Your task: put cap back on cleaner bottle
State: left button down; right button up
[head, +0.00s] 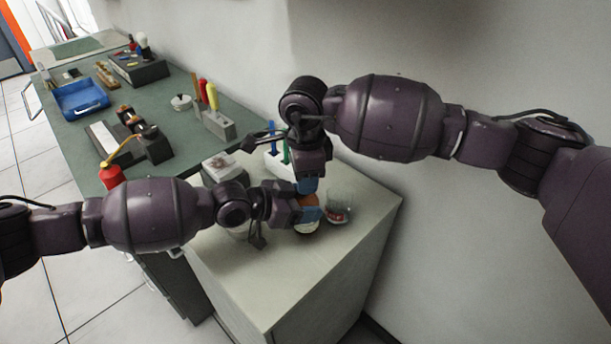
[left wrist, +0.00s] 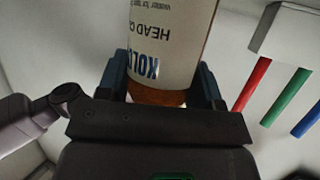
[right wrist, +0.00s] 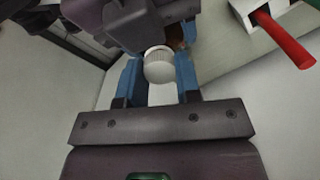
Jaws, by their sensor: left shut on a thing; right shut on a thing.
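The cleaner bottle (head: 307,226) has amber glass and a white label; it stands or is held above the pale cabinet top. Its printed label (left wrist: 172,45) fills the upper middle of the left wrist view. My left gripper (head: 297,213) is shut on the bottle, one blue finger on each side. The white ribbed cap (right wrist: 158,66) sits between the blue fingers of my right gripper (right wrist: 158,80), which is shut on it. My right gripper is directly above the bottle. Amber glass shows just beyond the cap; I cannot tell whether they touch. The head view hides the cap.
A clear glass with something red (head: 338,209) stands close to the right of the bottle. A white holder with coloured pens (head: 280,165) and a pale box (head: 222,168) stand behind. The cabinet's front top (head: 270,290) is free. A green bench (head: 75,142) with tools lies left.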

jog(key=shift+m, duration=0.5)
jog(key=o, duration=1)
jog(key=shift+r, duration=0.1)
jog(key=shift+r, duration=2.15)
jog(key=o, duration=0.6)
jog(key=shift+c, duration=0.2)
notch_tip(320, 180, up, 8)
jog(key=shift+f, duration=0.25)
